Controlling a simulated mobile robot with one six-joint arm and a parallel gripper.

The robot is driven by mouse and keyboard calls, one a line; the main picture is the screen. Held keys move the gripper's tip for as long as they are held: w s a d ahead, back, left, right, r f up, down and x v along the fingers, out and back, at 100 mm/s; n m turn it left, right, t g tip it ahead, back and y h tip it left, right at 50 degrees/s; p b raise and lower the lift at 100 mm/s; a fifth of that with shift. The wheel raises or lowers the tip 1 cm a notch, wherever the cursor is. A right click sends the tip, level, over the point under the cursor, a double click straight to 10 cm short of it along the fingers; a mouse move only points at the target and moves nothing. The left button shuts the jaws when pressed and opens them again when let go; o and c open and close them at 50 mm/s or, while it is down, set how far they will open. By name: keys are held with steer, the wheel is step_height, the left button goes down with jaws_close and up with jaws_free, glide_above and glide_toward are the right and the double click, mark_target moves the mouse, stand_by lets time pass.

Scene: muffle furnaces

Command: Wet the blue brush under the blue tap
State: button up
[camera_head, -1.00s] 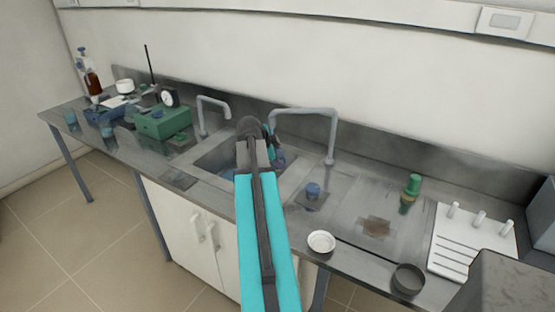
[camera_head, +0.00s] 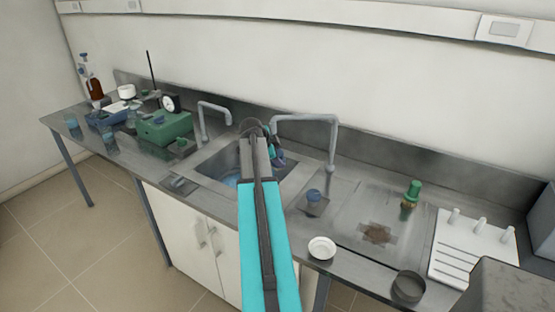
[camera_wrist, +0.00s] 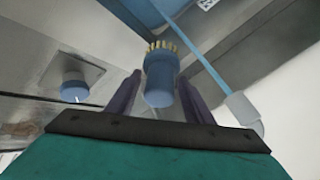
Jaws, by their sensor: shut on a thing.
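My gripper (camera_wrist: 160,100) is shut on the blue brush (camera_wrist: 160,82), with one dark finger on each side of it. The brush's pale yellow bristles point away from the wrist camera, toward the sink. In the head view my gripper is over the sink (camera_head: 212,172), mostly hidden by my arm. A grey tap (camera_head: 305,118) arches over the sink from the right; its spout end (camera_wrist: 243,108) is right of the brush in the wrist view. A thin light-blue line, apparently water, runs from the spout and passes right of the bristles, apart from them in the picture.
A second grey tap (camera_head: 214,107) stands at the sink's left. A blue-capped item (camera_head: 314,196) sits on the counter right of the sink. A white dish (camera_head: 321,247), a green-topped bottle (camera_head: 411,192) and a white rack (camera_head: 472,248) stand farther right. Green equipment (camera_head: 165,126) is left.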

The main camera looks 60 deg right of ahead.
steer(key=shift+w+d+f, duration=0.1)
steer(key=shift+w+d, duration=0.2)
steer(key=shift+d, duration=0.2)
steer(key=shift+w+d+f, duration=0.1)
steer(key=shift+w+d, duration=0.2)
steer(key=shift+d, duration=0.2)
steer(key=shift+w+d+f+b, duration=0.2)
steer(key=shift+w+d+b, duration=0.3)
steer(key=shift+d, duration=0.3)
steer(key=shift+w+d+f+b, duration=0.2)
steer(key=shift+w+d+b, duration=0.25)
steer(key=shift+d, duration=0.3)
steer(key=shift+w, duration=0.1)
